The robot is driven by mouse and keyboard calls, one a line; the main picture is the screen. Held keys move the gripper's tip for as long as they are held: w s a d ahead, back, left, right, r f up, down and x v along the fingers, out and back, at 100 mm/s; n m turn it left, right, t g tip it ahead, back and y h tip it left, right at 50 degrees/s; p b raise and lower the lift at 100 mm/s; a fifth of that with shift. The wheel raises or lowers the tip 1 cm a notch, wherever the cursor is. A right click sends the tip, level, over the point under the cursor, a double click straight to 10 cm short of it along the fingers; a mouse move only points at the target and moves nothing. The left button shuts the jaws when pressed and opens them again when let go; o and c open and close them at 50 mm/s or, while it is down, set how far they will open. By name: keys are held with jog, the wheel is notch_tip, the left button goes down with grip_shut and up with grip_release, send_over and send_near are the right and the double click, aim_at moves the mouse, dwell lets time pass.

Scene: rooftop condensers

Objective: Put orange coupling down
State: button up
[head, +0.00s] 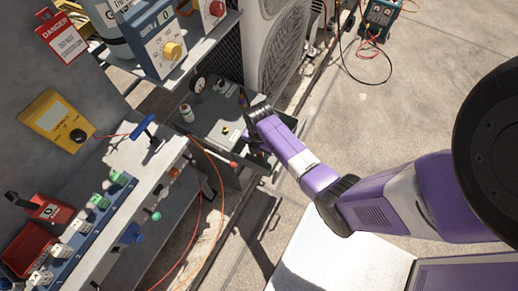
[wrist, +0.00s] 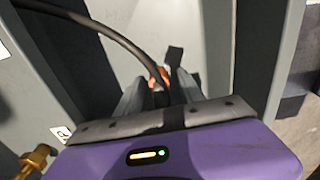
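My gripper (head: 247,104) is at the far end of my purple arm, low over a grey surface (head: 213,117) beside the condenser. In the wrist view my gripper's two grey fingers (wrist: 160,88) point away from me, with the orange coupling (wrist: 158,74) between their tips. The fingers appear closed on it. Only a small orange part shows; the rest is hidden by the fingers and a dark strip. In the head view the coupling is too small and covered to make out clearly. I cannot tell whether it touches the grey surface.
A black hose (wrist: 95,24) crosses above the fingers in the wrist view, and a brass fitting (wrist: 36,158) is at lower left. A gauge (head: 199,85) and a small can (head: 186,113) stand near my gripper. The condenser (head: 280,45) rises behind. Orange hoses hang left.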

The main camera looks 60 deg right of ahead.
notch_tip(320, 180, up, 13)
jog(key=p, duration=0.2)
jog(key=s+a+m+t, duration=0.3)
jog(key=a+m+t, duration=0.15)
jog(key=a, duration=0.45)
jog(key=s+a+m+t, duration=0.3)
jog(key=a+m, duration=0.2)
jog(key=a, duration=0.3)
jog(key=s+r+m+t, duration=0.3)
jog(key=s+r, duration=0.3)
jog(key=r, duration=0.7)
jog(key=s+a+r+m+t, duration=0.1)
jog(key=s+r+m+t, duration=0.3)
jog(key=r, duration=0.8)
jog(key=shift+s+a+r+m, duration=0.2)
jog(key=shift+s+r+m, duration=0.15)
jog(key=shift+s+m, duration=0.75)
